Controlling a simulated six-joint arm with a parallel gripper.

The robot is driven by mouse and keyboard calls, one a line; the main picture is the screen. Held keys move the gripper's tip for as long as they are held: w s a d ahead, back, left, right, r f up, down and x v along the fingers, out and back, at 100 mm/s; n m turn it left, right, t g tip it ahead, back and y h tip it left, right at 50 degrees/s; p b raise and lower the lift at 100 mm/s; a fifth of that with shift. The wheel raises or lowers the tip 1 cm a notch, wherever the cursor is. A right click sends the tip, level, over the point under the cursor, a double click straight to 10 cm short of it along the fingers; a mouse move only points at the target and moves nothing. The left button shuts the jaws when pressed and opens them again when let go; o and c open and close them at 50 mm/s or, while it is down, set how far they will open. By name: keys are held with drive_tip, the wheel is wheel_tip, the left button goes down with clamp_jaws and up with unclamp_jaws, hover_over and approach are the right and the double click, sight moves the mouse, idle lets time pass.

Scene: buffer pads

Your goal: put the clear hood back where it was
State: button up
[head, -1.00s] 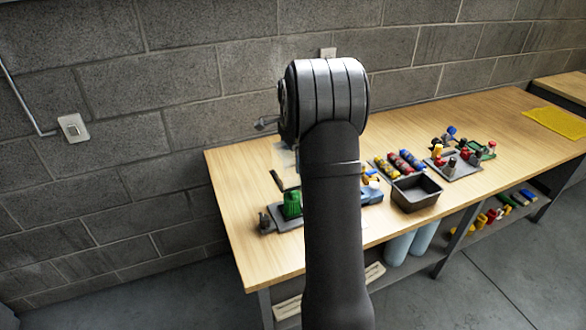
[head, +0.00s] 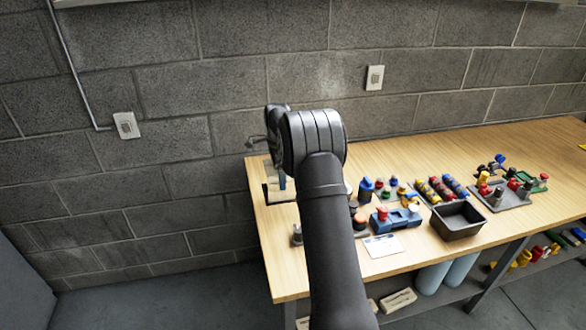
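A clear, see-through panel or box that looks like the hood (head: 272,172) shows at the left end of the bench, just below my wrist. A dark strip runs along its lower edge. Its right side is hidden behind my arm, and I cannot tell whether it rests on the bench or hangs from my gripper. My forearm and wrist fill the middle of the head view. My gripper's fingers are hidden or too small to make out, so what they hold does not show.
The wooden bench (head: 290,262) stands against a block wall. Right of my arm are a blue fixture (head: 396,220) with red and white knobs, a white card (head: 383,245), a dark open bin (head: 458,220), coloured cylinders (head: 440,190) and a grey plate (head: 508,194) with coloured parts. The front left corner is bare.

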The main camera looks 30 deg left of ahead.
drive_tip(key=shift+f, duration=2.3)
drive_tip(key=shift+f, duration=1.1)
drive_tip(key=o, duration=0.9)
drive_tip(key=shift+r, duration=0.1)
wheel_tip(320, 180, up, 17)
drive_tip(key=shift+r, duration=0.1)
wheel_tip(320, 180, down, 17)
drive_tip(key=shift+f, duration=0.2)
